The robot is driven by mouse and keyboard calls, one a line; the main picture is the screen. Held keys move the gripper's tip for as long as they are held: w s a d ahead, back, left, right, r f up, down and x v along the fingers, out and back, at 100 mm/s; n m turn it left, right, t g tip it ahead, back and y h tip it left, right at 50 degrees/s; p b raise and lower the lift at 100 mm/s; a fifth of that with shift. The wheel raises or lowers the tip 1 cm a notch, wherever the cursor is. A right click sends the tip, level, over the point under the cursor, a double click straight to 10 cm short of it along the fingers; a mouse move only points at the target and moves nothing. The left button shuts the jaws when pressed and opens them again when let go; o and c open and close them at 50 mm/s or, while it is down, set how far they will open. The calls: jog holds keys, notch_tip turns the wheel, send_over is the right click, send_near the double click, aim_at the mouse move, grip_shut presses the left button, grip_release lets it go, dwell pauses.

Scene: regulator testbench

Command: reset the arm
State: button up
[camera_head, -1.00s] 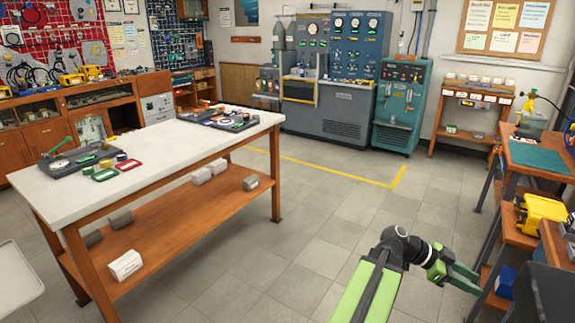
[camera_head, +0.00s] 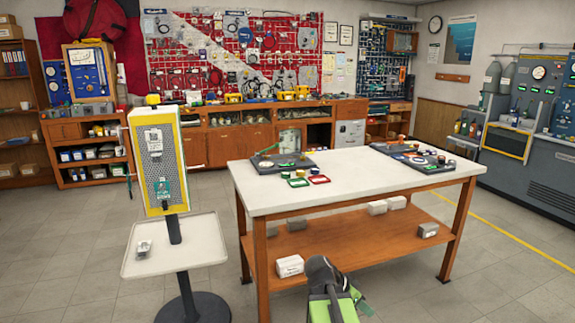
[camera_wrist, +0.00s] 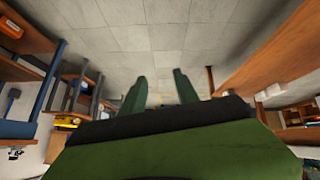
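My arm (camera_head: 325,285), with black and green links, shows at the bottom of the head view, in front of the white-topped workbench. A small green tip, probably part of my gripper, pokes out at its right; the rest is hidden behind the arm or below the frame. In the wrist view my gripper (camera_wrist: 159,92) shows two green fingers spread apart with floor between them. Nothing is held in it.
The workbench (camera_head: 270,190) with trays and parts stands just ahead, with boxes on its lower shelf. A pedestal with a white tray (camera_head: 195,258) and yellow-framed panel stands at left. Floor is open at right. In the wrist view, wooden shelves (camera_wrist: 270,55) flank the gripper.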

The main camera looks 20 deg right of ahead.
jog(key=w+a+f+n+y, duration=0.1)
jog(key=a+f+n+y, duration=0.15)
jog(key=a+n, duration=0.6)
jog(key=w+a+f+n+t+y, duration=0.1)
jog(key=w+a+n+y, duration=0.15)
jog(key=a, duration=1.05)
jog(key=a+f+n+y, duration=0.25)
jog(key=a+n, duration=0.35)
jog(key=a, duration=0.5)
notch_tip(320, 180, up, 20)
jog(key=p, duration=1.9)
jog(key=shift+w, duration=0.25)
jog(key=shift+f+y, duration=0.1)
jog(key=shift+y, duration=0.15)
